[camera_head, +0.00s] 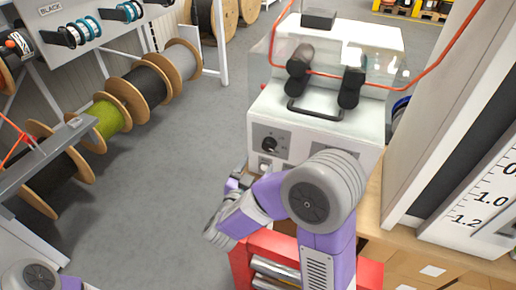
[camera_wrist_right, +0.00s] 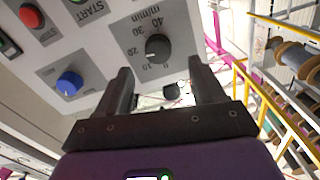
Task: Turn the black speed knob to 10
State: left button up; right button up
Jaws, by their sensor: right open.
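The black speed knob (camera_wrist_right: 157,47) sits on a grey scale plate marked in m/min, upside down in the right wrist view. A pale pointer mark shows on its lower left side; its exact reading is too small to tell. In the head view the knob (camera_head: 269,144) is on the front of the white machine (camera_head: 318,128). My right gripper (camera_wrist_right: 160,72) is open and empty, its two fingers apart just below the knob in the wrist view. In the head view the right gripper (camera_head: 240,181) is lower left of the knob, partly hidden by my wrist. My left gripper is out of view.
A blue knob (camera_wrist_right: 69,83), a red button (camera_wrist_right: 31,15) and a START button share the panel. A red cable (camera_head: 390,84) runs over the machine. Cable reels (camera_head: 146,87) stand at left. The grey floor (camera_head: 175,190) between is clear.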

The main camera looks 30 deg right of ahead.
aim_at(268, 149)
jog(key=b+x, duration=0.1)
jog(key=x, duration=0.6)
jog(key=shift+s+d+r, duration=0.1)
jog(key=shift+s+d, duration=0.05)
jog(key=shift+d, duration=0.05)
jog(key=c, duration=1.1)
jog(key=shift+o, duration=0.2)
jog(key=shift+r+n+p, duration=0.15)
jog(key=shift+n+p, duration=0.45)
jog(key=shift+p, duration=0.45)
jog(key=n+p, duration=0.5)
jog(key=p, duration=0.2)
jog(key=shift+n, duration=0.4)
jog(key=shift+n+p, duration=1.4)
jog(key=shift+f, duration=0.2)
